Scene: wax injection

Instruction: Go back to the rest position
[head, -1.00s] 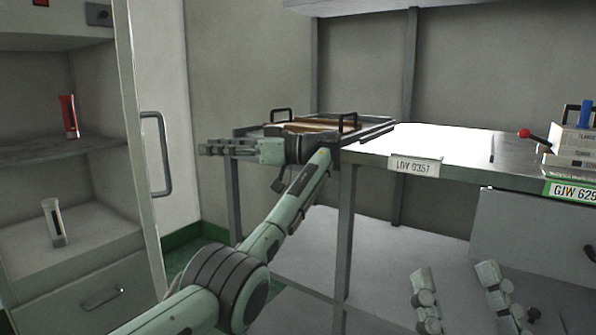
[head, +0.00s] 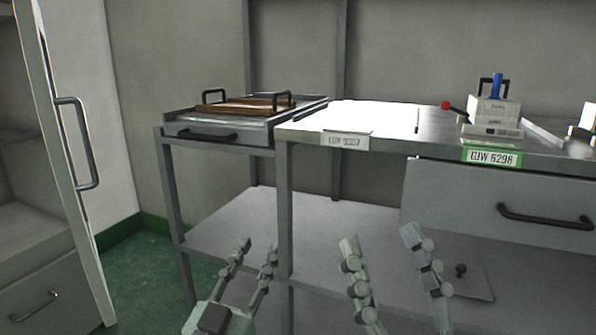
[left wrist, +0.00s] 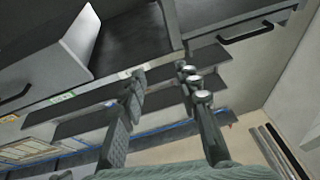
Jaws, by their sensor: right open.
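My left gripper (head: 258,246) is at the bottom of the head view, left of the middle, with its fingers pointing up and away. Its two fingers are apart and nothing is between them. In the left wrist view its fingers (left wrist: 162,75) also stand apart and empty. My right gripper (head: 380,238) is to its right, open and empty, with its fingers pointing up. Both grippers appear in front of the workbench and its lower shelf and hold nothing. Most of both arms is out of view.
The metal workbench (head: 388,117) carries a white device with a red-knobbed lever (head: 492,112). A tray with two black handles (head: 180,128) stands at its left end. A grey drawer (head: 455,195) is below on the right. An open cabinet door (head: 75,175) stands at the left.

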